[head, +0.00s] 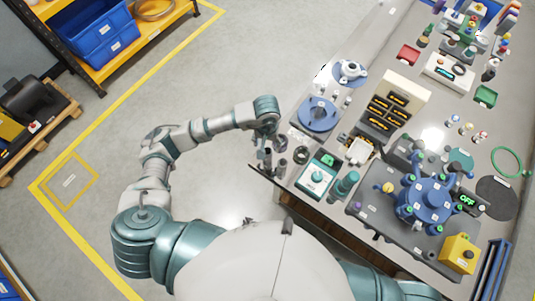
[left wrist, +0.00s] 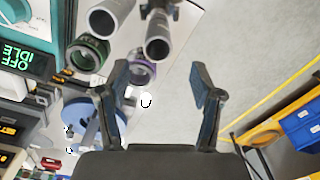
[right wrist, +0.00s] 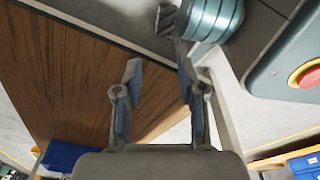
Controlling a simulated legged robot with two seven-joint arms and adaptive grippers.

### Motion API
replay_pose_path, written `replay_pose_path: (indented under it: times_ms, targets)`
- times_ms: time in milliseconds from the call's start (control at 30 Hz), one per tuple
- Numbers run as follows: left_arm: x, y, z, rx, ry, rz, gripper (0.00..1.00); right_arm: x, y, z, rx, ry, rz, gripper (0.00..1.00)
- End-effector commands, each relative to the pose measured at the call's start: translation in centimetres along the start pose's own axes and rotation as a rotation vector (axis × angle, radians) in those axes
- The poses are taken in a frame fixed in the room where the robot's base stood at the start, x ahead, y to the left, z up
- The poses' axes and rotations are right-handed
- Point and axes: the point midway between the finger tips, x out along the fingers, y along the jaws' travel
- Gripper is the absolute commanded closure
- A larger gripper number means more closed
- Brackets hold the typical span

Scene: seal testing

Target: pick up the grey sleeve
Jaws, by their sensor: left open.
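Two grey metallic cylinders show in the left wrist view, a wide sleeve (left wrist: 112,18) and a narrower one (left wrist: 158,38) to its right. I cannot tell for sure which is the named grey sleeve. A dark green ring (left wrist: 90,52) and a purple ring (left wrist: 143,70) lie at their near ends. My left gripper (left wrist: 160,78) is open and empty; both cylinders lie beyond its fingertips, apart from them. In the head view my left gripper (head: 266,155) hangs at the bench's left edge, partly hiding the small parts there. My right gripper (right wrist: 158,75) is open and empty.
The bench (head: 345,62) holds a blue round fixture (head: 318,114), a teal-and-white device (head: 318,175) and a blue multi-port manifold (head: 428,200). A wooden bench panel (right wrist: 65,75) fills the right wrist view's left side. The floor (head: 210,175) left of the bench is clear.

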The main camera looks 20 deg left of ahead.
Motion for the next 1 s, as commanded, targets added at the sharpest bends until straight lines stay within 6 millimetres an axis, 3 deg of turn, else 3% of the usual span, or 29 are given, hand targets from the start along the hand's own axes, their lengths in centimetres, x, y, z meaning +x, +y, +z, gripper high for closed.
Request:
replay_pose_path:
  times_ms: [300, 500, 767, 867, 1000]
  targets:
    - [3.2, 0.2, 0.0, 0.000, -0.005, 0.001, 0.34, -0.2, -0.1, -0.1, 0.000, 0.014, -0.001, 0.60]
    - [6.0, 0.2, -0.2, 0.000, -0.002, 0.002, 0.34, 0.4, -0.3, 1.3, -0.001, -0.006, -0.004, 0.60]
    - [6.3, 0.3, -0.3, 0.001, 0.000, 0.002, 0.34, 0.4, -0.3, 1.2, -0.001, -0.005, -0.004, 0.60]
    - [6.3, 0.2, -0.3, 0.001, 0.000, 0.002, 0.54, 0.3, -0.3, 1.1, -0.001, -0.001, -0.004, 0.60]
    - [6.3, 0.2, -0.3, 0.001, 0.000, 0.002, 0.89, 0.2, -0.3, 0.8, -0.001, 0.003, -0.004, 0.60]
